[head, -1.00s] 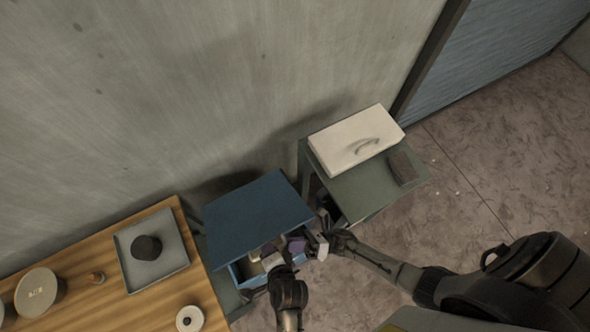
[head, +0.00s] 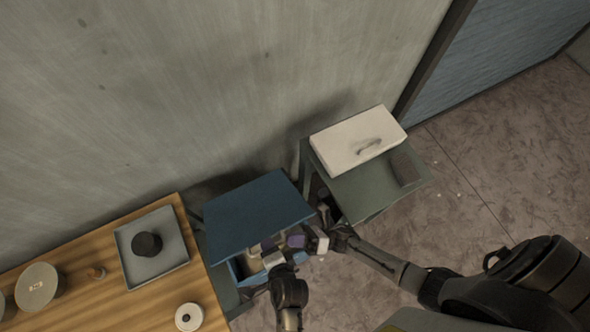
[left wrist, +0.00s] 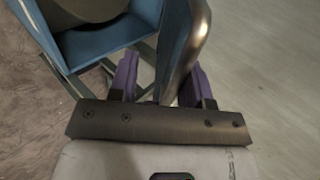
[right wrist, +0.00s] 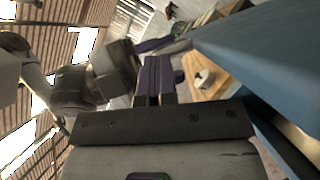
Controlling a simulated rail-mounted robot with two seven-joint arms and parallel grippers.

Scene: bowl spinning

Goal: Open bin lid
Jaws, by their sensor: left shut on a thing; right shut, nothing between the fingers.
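The blue bin (head: 238,270) stands between the wooden table and the grey-green stand. Its flat blue lid (head: 255,212) covers most of it from above; part of the bin shows below the lid's front edge. In the left wrist view, my left gripper's purple fingers (left wrist: 160,82) are shut on a curved metal handle (left wrist: 190,45) beside the open blue box. My left gripper (head: 267,246) shows at the bin's front in the head view. My right gripper (head: 296,241) is shut and empty near the lid's front right corner. In the right wrist view, its fingers (right wrist: 160,78) are beside a blue panel (right wrist: 260,50).
A wooden table (head: 90,300) at left holds a grey tray (head: 170,268) with a dark round pot (head: 147,244), and other round items. The grey-green stand (head: 355,200) at right carries a white box (head: 350,140) and a dark block (head: 406,166). The wall is close behind.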

